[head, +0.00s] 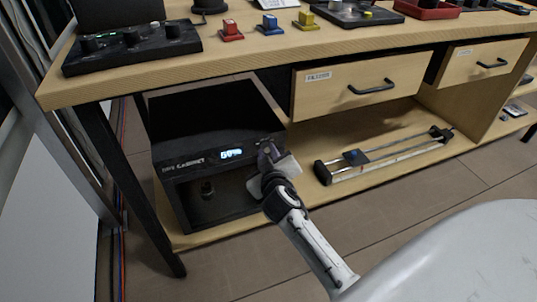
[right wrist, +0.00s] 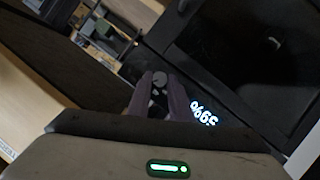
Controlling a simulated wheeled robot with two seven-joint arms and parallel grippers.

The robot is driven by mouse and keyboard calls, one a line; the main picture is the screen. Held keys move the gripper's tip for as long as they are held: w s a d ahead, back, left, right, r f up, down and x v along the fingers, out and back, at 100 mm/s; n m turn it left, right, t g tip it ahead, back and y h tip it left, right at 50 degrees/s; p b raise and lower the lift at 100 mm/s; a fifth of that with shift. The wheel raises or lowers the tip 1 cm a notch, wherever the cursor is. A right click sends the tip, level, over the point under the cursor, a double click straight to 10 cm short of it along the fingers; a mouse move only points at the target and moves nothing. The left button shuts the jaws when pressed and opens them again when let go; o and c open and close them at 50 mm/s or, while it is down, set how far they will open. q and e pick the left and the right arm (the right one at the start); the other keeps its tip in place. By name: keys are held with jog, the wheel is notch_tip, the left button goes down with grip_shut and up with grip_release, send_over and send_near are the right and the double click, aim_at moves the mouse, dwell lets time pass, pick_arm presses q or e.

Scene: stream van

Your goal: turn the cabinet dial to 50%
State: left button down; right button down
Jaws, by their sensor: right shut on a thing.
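The black cabinet (head: 200,115) stands on the low shelf under the table. Its front carries a lit display (head: 231,153). The display also shows turned in the right wrist view (right wrist: 204,112) and seems to read 59%, though the digits are small. My right gripper (head: 266,153) is at the upper right of the cabinet front. In the right wrist view the two fingers (right wrist: 158,97) are closed around the dial (right wrist: 159,79), whose round end shows between their tips. In the head view the gripper mostly hides the dial. My left gripper is in neither view.
The tabletop edge (head: 250,60) and a drawer with a black handle (head: 372,88) are above and right of the cabinet. A rail device (head: 385,155) lies on the shelf to the right. A dark table leg (head: 130,190) stands left. The floor in front is clear.

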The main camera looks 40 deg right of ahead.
jog(key=shift+f+n, duration=0.1)
jog(key=shift+n, duration=0.2)
jog(key=shift+h+b, duration=0.3)
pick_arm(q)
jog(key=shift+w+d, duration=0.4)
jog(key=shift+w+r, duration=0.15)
pick_arm(e)
jog(key=shift+n, duration=0.3)
jog(key=c, duration=1.6)
grip_release()
